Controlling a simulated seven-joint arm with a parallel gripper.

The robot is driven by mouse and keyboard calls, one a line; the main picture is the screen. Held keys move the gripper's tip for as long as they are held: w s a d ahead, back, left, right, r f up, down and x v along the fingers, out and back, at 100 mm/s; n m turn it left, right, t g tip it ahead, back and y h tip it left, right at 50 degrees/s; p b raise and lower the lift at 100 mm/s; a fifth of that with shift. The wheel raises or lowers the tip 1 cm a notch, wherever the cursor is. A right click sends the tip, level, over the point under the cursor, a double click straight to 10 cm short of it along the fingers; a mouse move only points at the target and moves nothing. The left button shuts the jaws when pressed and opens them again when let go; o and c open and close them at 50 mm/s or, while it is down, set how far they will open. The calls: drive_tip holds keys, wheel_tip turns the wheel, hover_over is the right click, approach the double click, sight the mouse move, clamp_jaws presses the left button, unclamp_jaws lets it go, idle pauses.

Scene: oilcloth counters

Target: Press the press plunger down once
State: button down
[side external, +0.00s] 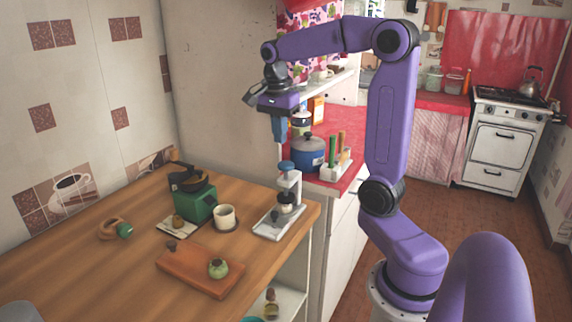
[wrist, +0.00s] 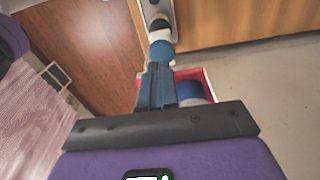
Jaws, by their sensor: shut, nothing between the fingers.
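The press (side external: 290,190) stands upright on its pale tray-like base at the right end of the wooden counter. Its blue plunger (side external: 286,166) is on top and looks raised. In the wrist view the plunger (wrist: 162,48) shows just beyond my fingertips, with the pale press body (wrist: 157,12) behind it at the top edge. My gripper (side external: 279,141) points down above the plunger, with a small gap between them in the side view. Its blue fingers, also in the wrist view (wrist: 158,70), are shut together and hold nothing.
Left of the press are a cup (side external: 224,216), a green grinder-like box (side external: 195,203) and a wooden board (side external: 195,270) with a small green pot (side external: 218,268). A blue pot (side external: 308,150) and a utensil rack (side external: 337,168) stand close behind on the red counter (side external: 348,120).

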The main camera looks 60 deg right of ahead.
sight(285, 164)
drive_tip(key=shift+d+r+m, duration=0.2)
drive_tip(key=shift+d+m, duration=0.3)
drive_tip(key=shift+d, duration=0.15)
drive_tip(key=shift+f, duration=0.1)
drive_tip(key=shift+d+f, duration=0.15)
drive_tip(key=shift+f, duration=1.5)
drive_tip(key=shift+d+f, duration=0.15)
drive_tip(key=shift+f, duration=1.6)
